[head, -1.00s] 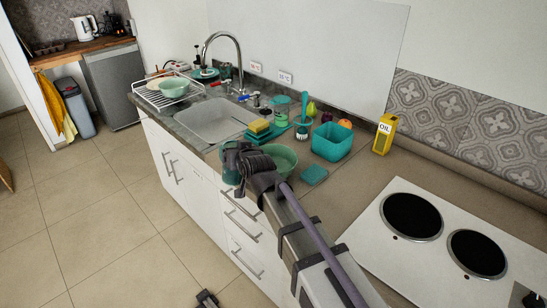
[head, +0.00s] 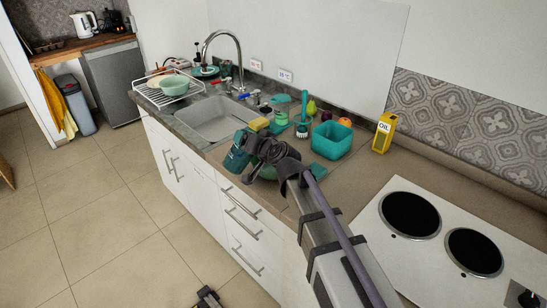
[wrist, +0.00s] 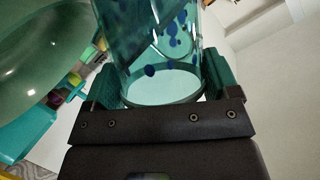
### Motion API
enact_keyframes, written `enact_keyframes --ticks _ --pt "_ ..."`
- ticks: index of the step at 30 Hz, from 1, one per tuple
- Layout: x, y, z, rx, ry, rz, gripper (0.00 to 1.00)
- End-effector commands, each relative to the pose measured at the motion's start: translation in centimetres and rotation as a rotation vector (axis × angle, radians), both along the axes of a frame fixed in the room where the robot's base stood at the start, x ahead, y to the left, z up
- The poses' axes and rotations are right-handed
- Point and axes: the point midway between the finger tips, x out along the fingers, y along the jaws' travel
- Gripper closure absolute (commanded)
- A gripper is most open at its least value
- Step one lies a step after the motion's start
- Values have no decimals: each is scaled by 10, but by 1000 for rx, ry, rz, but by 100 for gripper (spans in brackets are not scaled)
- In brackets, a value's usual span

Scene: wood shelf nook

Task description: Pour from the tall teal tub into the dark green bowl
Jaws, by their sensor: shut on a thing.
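My gripper (head: 250,147) is shut on the tall teal tub (head: 236,160), held up near the counter's front edge. In the wrist view the tub (wrist: 150,45) is see-through, with dark blue bits inside, and sits between my two teal finger pads. The tub looks tilted, but its mouth is out of view. The dark green bowl (head: 268,173) stands on the counter, mostly hidden behind my gripper in the head view. In the wrist view the bowl (wrist: 40,60) fills the upper left, beside the tub. I cannot see what is in the bowl.
A teal square container (head: 331,140) stands behind the bowl, with a yellow oil can (head: 384,132) to its right. A yellow sponge (head: 258,124) lies by the sink (head: 215,118). The hob (head: 440,235) is at the right.

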Motion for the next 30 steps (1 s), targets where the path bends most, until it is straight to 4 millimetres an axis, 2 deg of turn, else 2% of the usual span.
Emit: enact_keyframes --ticks 30 --pt "4 -8 5 124 58 -1 77"
